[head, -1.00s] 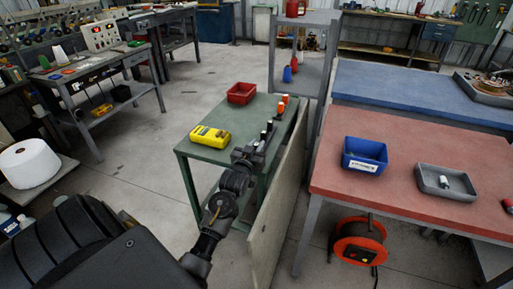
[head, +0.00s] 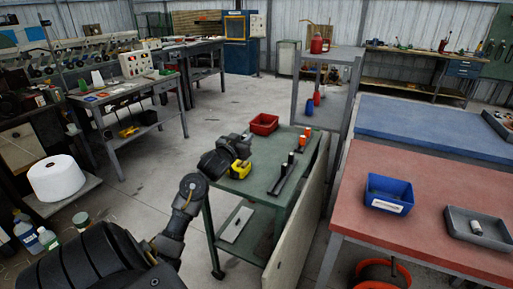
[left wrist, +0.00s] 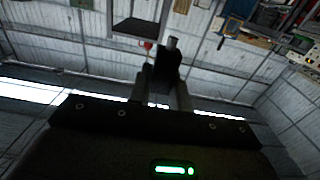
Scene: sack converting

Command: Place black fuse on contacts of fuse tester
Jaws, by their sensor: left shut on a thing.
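The yellow fuse tester (head: 240,171) sits on the green table (head: 262,183) in the head view. My left gripper and wrist cover much of it, and its contacts are hidden. My left gripper (head: 246,136) is over the table's left side, in front of the tester. In the left wrist view it is shut on a black fuse (left wrist: 165,62) with a silvery end, held between its two fingers. A dark rack (head: 281,189) stands at the table's right, with black fuses (head: 291,158) and orange fuses (head: 307,133) upright in it. My right gripper is out of view.
A red bin (head: 264,124) stands at the back of the green table. A tall panel (head: 300,225) rises along its right side. The red table (head: 425,170) at right holds a blue bin (head: 388,205) and a grey tray (head: 455,216). Floor is open left of the green table.

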